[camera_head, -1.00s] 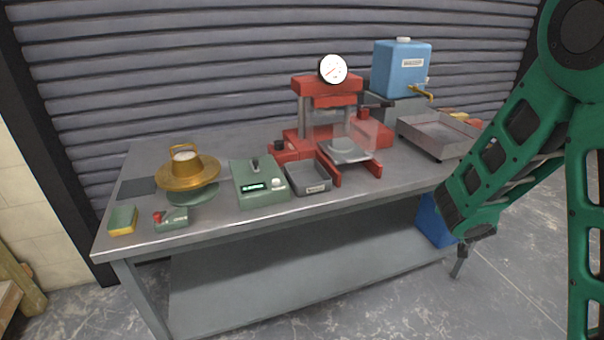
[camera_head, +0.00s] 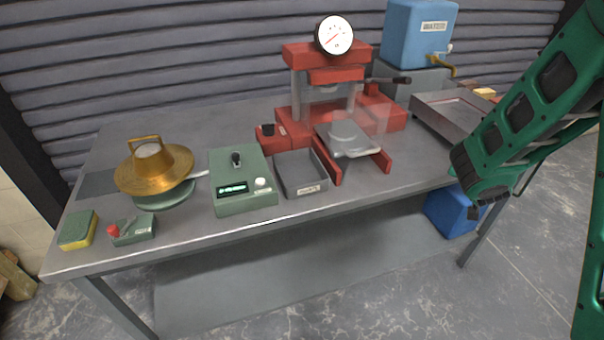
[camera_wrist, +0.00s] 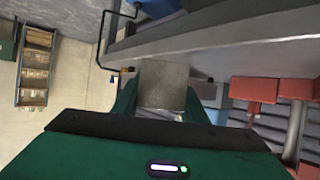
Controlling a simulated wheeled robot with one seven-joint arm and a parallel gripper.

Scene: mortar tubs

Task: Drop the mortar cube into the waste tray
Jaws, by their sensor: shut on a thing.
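In the wrist view, my gripper (camera_wrist: 160,104) is shut on a grey mortar cube (camera_wrist: 163,82), held between the two green fingers. In the head view, my gripper (camera_head: 476,204) hangs at the right, by the bench's front edge; the cube cannot be made out there. A small dark grey open tray (camera_head: 298,187) with a white label sits at the bench's front, between the green device and the red press; it looks like the waste tray, but the label is too small to read. My gripper is well to its right. The tray's visible inside looks empty.
The red press (camera_head: 322,76) with its gauge stands behind the tray. A green device (camera_head: 240,185) is left of it. A brass cone (camera_head: 155,172), sponge (camera_head: 77,230) and metal pan (camera_head: 450,118) share the bench. A blue bin (camera_head: 450,212) stands below at right.

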